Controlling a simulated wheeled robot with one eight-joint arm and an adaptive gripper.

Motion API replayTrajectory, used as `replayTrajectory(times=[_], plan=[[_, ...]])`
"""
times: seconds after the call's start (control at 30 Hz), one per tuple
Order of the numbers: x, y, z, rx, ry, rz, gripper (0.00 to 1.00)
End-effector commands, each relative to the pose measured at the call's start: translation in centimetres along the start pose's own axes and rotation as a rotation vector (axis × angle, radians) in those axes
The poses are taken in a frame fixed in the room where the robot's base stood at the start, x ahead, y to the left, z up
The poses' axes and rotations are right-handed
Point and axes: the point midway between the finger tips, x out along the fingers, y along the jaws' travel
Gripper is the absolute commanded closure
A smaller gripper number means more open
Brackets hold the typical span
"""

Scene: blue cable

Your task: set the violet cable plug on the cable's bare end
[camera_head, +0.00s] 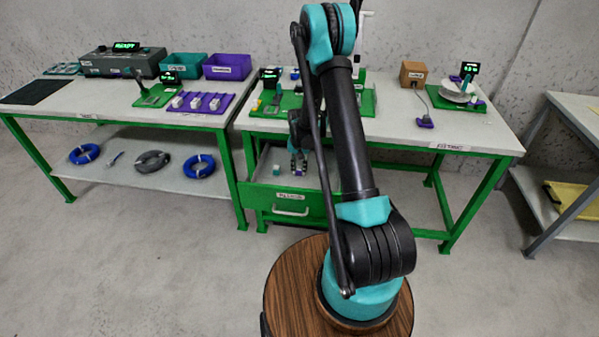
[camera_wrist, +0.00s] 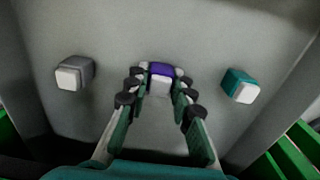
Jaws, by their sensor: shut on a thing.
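The violet cable plug (camera_wrist: 160,70), with a white front part, sits between the fingertips of my gripper (camera_wrist: 158,84) in the wrist view. My gripper is shut on it, low inside the open green drawer (camera_head: 290,203). In the head view my gripper (camera_head: 298,164) reaches down into that drawer, and the plug is too small there to make out clearly. Blue cable coils (camera_head: 84,153) and (camera_head: 199,166) lie on the left table's lower shelf.
A grey plug (camera_wrist: 74,73) lies left of my gripper and a teal plug (camera_wrist: 240,86) right of it, both apart from my fingers. The drawer walls rise on both sides. The right table (camera_head: 400,130) stands above, with green fixtures, a cardboard box (camera_head: 413,74) and a white spool (camera_head: 458,92).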

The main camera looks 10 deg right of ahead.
Motion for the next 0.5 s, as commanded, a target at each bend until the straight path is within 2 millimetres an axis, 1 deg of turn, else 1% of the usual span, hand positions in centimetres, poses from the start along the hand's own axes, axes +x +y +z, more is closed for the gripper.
replayTrajectory(times=[0.17, 0.5], plan=[[-0.8, 0.0, 0.0, 0.000, 0.000, 0.000, 0.94], [-3.3, 0.0, 0.0, 0.000, 0.000, 0.000, 0.94]])
